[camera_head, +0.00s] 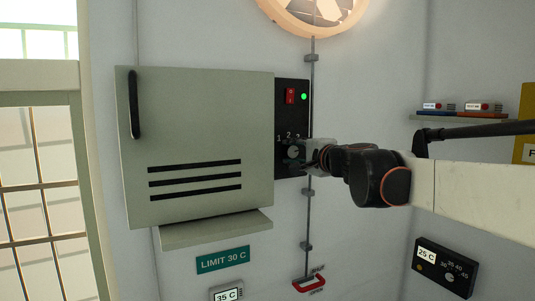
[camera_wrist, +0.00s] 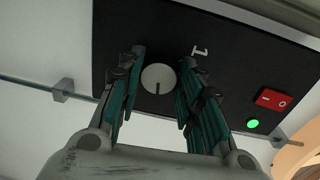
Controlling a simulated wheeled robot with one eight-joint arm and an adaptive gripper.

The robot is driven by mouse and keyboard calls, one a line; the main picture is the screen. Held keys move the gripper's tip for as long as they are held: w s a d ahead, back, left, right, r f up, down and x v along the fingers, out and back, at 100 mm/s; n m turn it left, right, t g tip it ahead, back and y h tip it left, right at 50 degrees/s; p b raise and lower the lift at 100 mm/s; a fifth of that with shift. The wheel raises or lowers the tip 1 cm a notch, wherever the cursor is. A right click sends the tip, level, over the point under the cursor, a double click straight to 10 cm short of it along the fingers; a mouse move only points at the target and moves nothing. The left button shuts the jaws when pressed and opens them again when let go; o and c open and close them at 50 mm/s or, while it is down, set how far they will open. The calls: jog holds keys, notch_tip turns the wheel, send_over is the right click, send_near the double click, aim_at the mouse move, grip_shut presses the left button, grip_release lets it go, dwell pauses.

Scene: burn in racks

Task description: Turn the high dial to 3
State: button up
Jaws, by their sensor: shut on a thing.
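The high dial (camera_head: 293,152) is a round pale knob on a black panel (camera_head: 291,100), right of a grey cabinet. Numerals 1, 2 and 3 sit above it in the head view. In the wrist view the dial (camera_wrist: 158,78) has a dark line pointing down the picture. The 1 (camera_wrist: 201,50) shows beside the right finger; the 2 and 3 are hidden there. My gripper (camera_head: 306,155) reaches in from the right. In the wrist view its teal-padded fingers (camera_wrist: 163,64) are on both sides of the dial, shut on it.
A red switch (camera_head: 290,96) and green light (camera_head: 304,97) are above the dial. The grey cabinet (camera_head: 200,120) is close left. A lower dial box (camera_head: 445,268) hangs at right.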

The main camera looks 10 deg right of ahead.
dwell(0.3)
jog(key=o, duration=1.1)
jog(key=shift+c, duration=0.2)
